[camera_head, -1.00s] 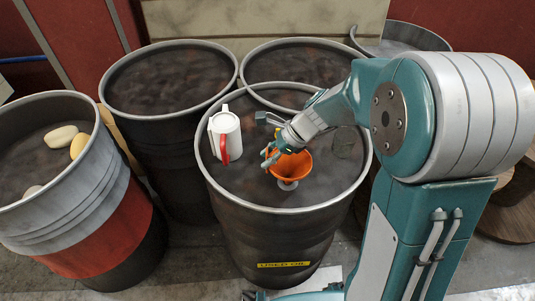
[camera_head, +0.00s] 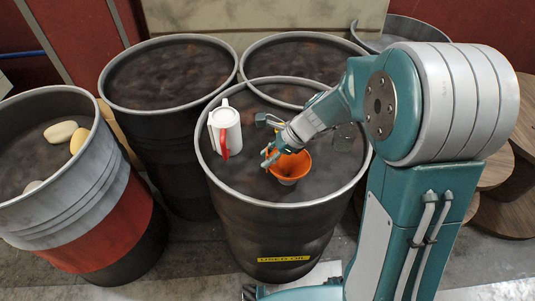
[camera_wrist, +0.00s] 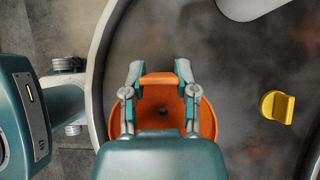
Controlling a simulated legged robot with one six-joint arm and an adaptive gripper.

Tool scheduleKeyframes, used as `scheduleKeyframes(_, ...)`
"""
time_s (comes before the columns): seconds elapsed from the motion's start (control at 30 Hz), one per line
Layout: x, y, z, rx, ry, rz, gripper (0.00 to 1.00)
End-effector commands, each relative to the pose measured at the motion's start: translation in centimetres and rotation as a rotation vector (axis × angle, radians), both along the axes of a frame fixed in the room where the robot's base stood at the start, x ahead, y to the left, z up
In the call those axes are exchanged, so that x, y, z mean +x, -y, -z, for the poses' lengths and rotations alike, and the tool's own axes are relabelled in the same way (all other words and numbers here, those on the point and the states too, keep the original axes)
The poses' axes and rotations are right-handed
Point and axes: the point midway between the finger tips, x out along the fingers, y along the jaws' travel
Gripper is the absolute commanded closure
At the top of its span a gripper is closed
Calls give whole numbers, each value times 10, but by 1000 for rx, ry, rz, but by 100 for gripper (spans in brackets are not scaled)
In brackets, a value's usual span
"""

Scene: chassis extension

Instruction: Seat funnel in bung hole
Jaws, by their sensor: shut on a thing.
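The orange funnel (camera_head: 291,166) is upright, wide mouth up, over the near part of the top of the drum labelled "USED OIL" (camera_head: 283,259). My gripper (camera_head: 270,158) is shut on the funnel's rim at its left side. In the wrist view my gripper's fingers (camera_wrist: 160,77) sit either side of an orange tab on the rim, and the funnel (camera_wrist: 207,120) shows a dark hole at its centre. The bung hole is hidden beneath the funnel; I cannot tell how deep the spout sits.
A white jug (camera_head: 226,131) with a red strip stands left of the funnel on the drum top. A small yellow piece (camera_wrist: 277,107) lies near the funnel. Other drums crowd behind and left, one holding stones (camera_head: 61,132).

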Motion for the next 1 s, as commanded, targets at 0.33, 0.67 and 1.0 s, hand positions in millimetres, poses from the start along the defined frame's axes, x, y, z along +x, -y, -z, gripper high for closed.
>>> scheduleKeyframes(0.33, 0, 0, 8, -1, 0, 0, 100)
scheduleKeyframes(0.67, 0, 0, 9, -1, 0, 0, 22)
scheduleKeyframes(1.0, 0, 4, 4, 0, 2, 0, 22)
